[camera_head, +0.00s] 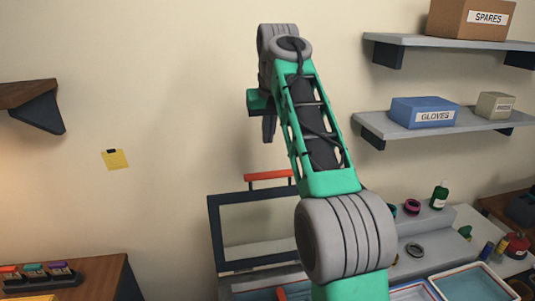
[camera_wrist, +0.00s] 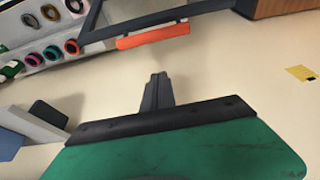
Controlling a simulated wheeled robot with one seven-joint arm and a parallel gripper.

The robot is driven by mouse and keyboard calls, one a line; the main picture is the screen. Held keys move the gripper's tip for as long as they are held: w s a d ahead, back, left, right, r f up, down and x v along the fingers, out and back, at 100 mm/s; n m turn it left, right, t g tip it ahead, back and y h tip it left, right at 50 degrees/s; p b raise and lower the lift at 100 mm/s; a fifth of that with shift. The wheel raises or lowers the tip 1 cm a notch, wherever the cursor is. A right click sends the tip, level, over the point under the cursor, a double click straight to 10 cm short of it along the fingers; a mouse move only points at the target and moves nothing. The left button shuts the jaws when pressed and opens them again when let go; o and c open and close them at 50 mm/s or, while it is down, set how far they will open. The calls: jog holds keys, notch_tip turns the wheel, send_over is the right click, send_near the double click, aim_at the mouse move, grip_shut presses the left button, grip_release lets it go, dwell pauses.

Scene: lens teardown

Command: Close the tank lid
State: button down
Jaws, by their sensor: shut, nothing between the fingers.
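The tank lid (camera_head: 214,235) is a dark frame around a clear pane and stands raised, roughly upright, in the head view. Its orange-red handle (camera_head: 268,176) runs along the top edge, its right end close to my arm's outline. The lid's frame (camera_wrist: 150,21) and handle (camera_wrist: 152,36) also show at the top of the wrist view. My gripper (camera_head: 269,138) is above the handle in the head view, fingers down. In the wrist view my gripper (camera_wrist: 158,76) is shut and empty, apart from the handle. My arm hides the lid's right part and much of the tank below.
Wall shelves on the right hold a blue gloves box (camera_head: 423,112) and a spares box (camera_head: 468,18).

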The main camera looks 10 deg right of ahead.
notch_tip(320, 180, down, 9)
jog(key=b, duration=0.3)
dwell(0.5)
jog(key=shift+s+a+b, duration=0.1)
jog(key=shift+b, duration=0.2)
